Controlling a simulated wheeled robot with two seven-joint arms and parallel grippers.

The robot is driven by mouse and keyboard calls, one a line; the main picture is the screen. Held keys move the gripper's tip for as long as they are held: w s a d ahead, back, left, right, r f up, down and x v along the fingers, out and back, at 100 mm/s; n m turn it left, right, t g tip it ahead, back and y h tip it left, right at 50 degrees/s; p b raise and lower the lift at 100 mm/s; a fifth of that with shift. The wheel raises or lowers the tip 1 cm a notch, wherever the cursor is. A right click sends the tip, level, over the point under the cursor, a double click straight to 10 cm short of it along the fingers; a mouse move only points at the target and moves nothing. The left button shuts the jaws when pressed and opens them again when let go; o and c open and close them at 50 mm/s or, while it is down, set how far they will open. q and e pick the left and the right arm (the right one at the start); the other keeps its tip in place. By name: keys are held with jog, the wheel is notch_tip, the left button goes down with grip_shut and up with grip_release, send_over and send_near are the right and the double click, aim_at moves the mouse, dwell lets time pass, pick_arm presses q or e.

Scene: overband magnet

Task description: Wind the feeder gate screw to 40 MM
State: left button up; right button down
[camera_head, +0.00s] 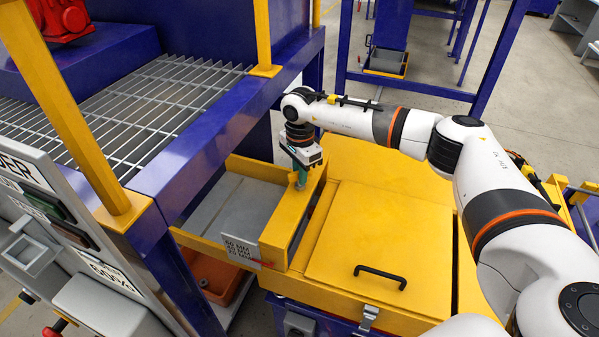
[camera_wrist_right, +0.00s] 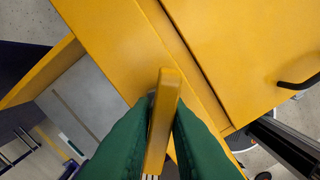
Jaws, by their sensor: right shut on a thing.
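My right gripper (camera_head: 300,178) is at the far end of the yellow feeder gate housing (camera_head: 291,222). In the right wrist view its two green fingers (camera_wrist_right: 160,125) are shut on a yellow bar-shaped handle (camera_wrist_right: 164,100), which stands between them. The screw itself is hidden beneath the hand. A scale plate (camera_head: 240,248) with several MM lines is on the near end of the housing. A red pointer (camera_head: 262,263) lies at the lower part of the plate; I cannot tell its exact reading. My left gripper is not in view.
A yellow hatch (camera_head: 378,240) with a black handle (camera_head: 380,274) lies right of the housing. A grey chute (camera_head: 236,212) is on its left. A blue frame with a metal grating (camera_head: 140,105) and yellow posts stands farther left. A grey control panel (camera_head: 55,215) is at the left edge.

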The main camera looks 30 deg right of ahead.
jog(key=n+b, duration=0.1)
jog(key=n, duration=0.1)
jog(key=shift+w+n, duration=0.15)
jog(key=shift+n, duration=0.15)
jog(key=shift+r+n, duration=0.1)
jog(key=shift+n, duration=0.8)
jog(key=shift+n+b, duration=0.65)
jog(key=shift+n, duration=1.75)
jog(key=c, duration=1.3)
grip_release()
